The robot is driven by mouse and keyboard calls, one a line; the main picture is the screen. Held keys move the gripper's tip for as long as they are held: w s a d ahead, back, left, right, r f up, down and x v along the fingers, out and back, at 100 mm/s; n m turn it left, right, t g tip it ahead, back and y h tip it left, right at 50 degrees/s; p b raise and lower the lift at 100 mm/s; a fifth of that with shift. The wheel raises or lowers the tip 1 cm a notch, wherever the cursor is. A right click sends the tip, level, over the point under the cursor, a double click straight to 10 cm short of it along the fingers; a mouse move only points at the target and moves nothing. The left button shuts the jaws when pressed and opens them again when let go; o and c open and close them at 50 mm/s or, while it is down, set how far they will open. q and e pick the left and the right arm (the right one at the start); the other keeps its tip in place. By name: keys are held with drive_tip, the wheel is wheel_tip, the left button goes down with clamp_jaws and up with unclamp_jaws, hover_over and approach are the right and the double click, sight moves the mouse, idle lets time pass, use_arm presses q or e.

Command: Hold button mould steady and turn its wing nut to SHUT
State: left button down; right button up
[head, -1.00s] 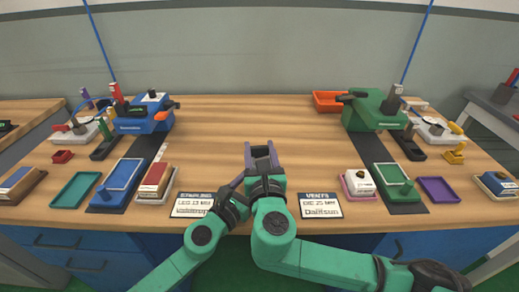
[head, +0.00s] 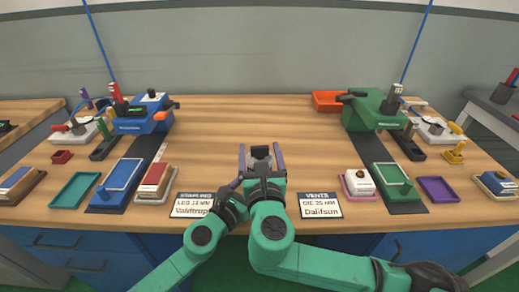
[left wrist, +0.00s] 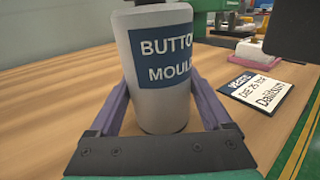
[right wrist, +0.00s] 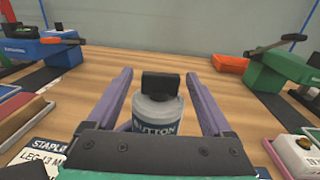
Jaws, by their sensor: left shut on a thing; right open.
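The button mould (left wrist: 160,75) is a pale grey upright cylinder with a blue label reading "BUTTON MOULD". My left gripper (left wrist: 158,105) is shut on its body, one purple finger on each side. In the head view the left fingers are mostly hidden behind my right arm. The dark wing nut (right wrist: 160,86) sits on top of the mould, broad face towards the right wrist camera; it also shows in the head view (head: 260,152). My right gripper (head: 263,158) is open, its fingers on either side of the nut with gaps. No SHUT mark is readable.
Two label cards, one at left (head: 192,205) and one at right (head: 321,205), lie near the front edge. A blue machine (head: 143,118) and a green machine (head: 375,112) stand further back, with an orange tray (head: 328,101). The middle of the table behind the mould is clear.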

drive_tip(key=s, duration=1.1)
drive_tip(key=shift+d, duration=0.45)
drive_tip(key=shift+s, duration=0.1)
drive_tip(key=shift+c, duration=0.3)
